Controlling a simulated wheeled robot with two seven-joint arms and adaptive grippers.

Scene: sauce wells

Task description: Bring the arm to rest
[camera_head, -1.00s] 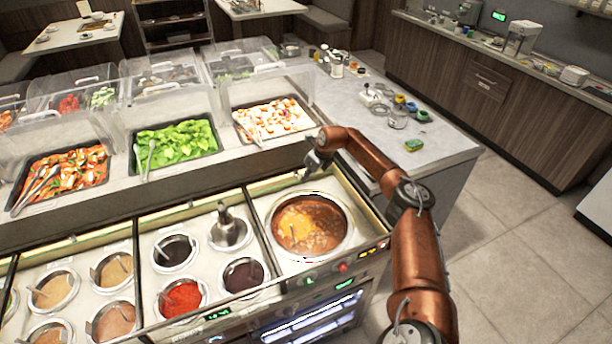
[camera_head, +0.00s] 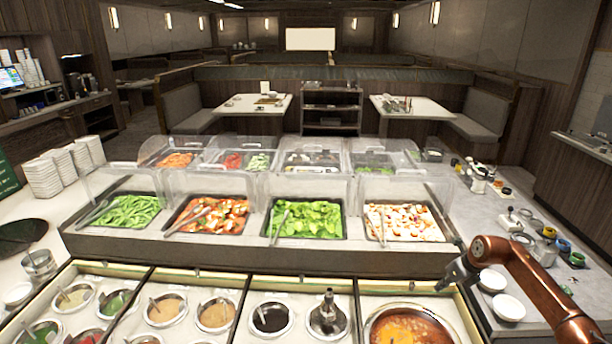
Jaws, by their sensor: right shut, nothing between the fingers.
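My right arm (camera_head: 535,285), copper coloured, comes in from the right edge and bends over the right end of the counter. My right gripper (camera_head: 452,277) is dark and small in the view. It is shut and empty, beyond and to the right of the round soup pot (camera_head: 408,328) and apart from it. The pot holds orange-brown soup and is cut off by the bottom edge. My left arm and gripper are not in view.
Sauce wells, including a dark one (camera_head: 271,319), fill the near counter. Food trays with greens (camera_head: 305,220) and clear covers stand behind. White bowls (camera_head: 508,307) lie close to my right arm. Stacked plates (camera_head: 42,177) stand at the left.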

